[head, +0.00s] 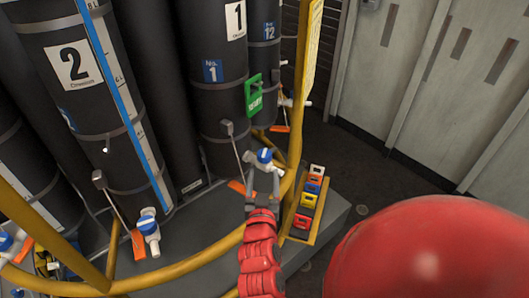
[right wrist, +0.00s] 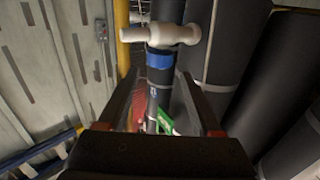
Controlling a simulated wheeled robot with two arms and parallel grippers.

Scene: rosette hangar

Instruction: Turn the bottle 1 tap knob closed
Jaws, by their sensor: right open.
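Bottle 1 (head: 213,95) is a tall black cylinder with a white "1" label in the head view. Its tap has a blue knob (head: 265,155) near the bottle's foot, just beyond my right gripper. My right gripper (head: 263,172) is open, with its fingertips close to the tap and one to either side of it in the picture. I cannot tell whether they touch it. In the right wrist view the two fingers (right wrist: 163,92) stand apart with nothing gripped between them. A white tap body (right wrist: 174,33) shows beyond their tips. My left gripper is not in view.
Bottle 2 (head: 82,90) with its own blue-knobbed tap (head: 148,225) stands left. A yellow rail (head: 190,272) curves in front and a yellow post (head: 301,85) rises on the right. A green tag (head: 254,95) hangs above. A tray of coloured tags (head: 299,237) lies right. Open floor extends towards the doors.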

